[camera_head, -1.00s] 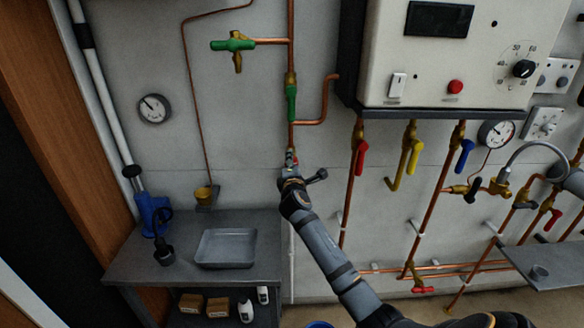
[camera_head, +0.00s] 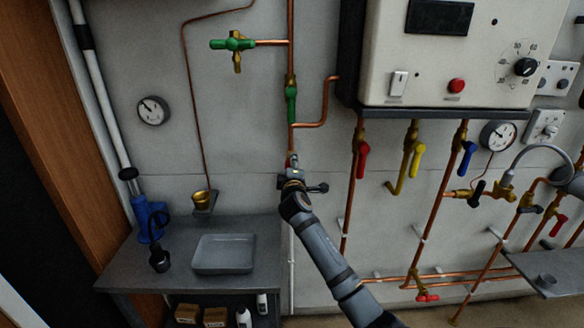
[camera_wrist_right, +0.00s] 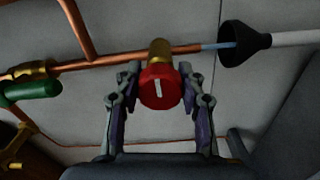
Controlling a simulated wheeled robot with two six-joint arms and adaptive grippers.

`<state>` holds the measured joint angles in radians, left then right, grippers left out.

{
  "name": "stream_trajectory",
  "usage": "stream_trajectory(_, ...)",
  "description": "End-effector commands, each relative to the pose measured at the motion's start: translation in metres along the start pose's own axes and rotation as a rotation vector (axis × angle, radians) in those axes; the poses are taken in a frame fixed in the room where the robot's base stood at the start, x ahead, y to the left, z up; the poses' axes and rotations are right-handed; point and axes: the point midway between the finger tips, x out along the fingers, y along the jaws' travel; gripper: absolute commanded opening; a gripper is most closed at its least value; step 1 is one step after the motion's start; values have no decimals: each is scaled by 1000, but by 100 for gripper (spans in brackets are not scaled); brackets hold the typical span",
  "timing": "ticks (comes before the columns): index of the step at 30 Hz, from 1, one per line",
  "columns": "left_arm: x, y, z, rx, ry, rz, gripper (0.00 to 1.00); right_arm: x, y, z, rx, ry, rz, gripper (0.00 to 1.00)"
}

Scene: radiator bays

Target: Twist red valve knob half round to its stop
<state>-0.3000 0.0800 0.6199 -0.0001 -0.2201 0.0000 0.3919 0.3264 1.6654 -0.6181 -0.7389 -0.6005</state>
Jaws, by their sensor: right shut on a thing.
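The red valve knob (camera_wrist_right: 160,88) sits on a brass valve body (camera_wrist_right: 159,52) on a copper pipe, in the middle of the right wrist view. Its face carries a white line, nearly upright in that view and leaning slightly. My right gripper (camera_wrist_right: 159,80) has one finger on each side of the knob and is shut on it. In the head view my right gripper (camera_head: 291,170) is at the lower end of the vertical copper pipe by the wall and hides most of the knob. My left gripper is in neither view.
A green-handled valve (camera_head: 291,104) is on the same pipe above my gripper. The boiler box (camera_head: 450,55), with red, yellow and blue levers below it, is to the right. A bench with a grey tray (camera_head: 223,254) stands at lower left.

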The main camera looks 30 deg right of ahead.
Motion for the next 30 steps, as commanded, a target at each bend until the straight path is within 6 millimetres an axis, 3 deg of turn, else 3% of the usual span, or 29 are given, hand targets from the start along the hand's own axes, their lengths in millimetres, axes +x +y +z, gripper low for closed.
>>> stream_trajectory(8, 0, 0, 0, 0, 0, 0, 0, 0, -2, 0, 0, -1, -3, 8)
stream_trajectory(9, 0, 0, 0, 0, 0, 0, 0, 0, -2, 0, 0, -1, -3, 41)
stream_trajectory(14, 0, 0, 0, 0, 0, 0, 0, 0, -1, 0, -1, -1, -2, 63)
stream_trajectory(24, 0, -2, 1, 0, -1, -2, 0, -3, -1, 0, -1, 0, -1, 64)
stream_trajectory(30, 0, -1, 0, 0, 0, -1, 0, -39, -2, 0, -1, 1, -2, 64)
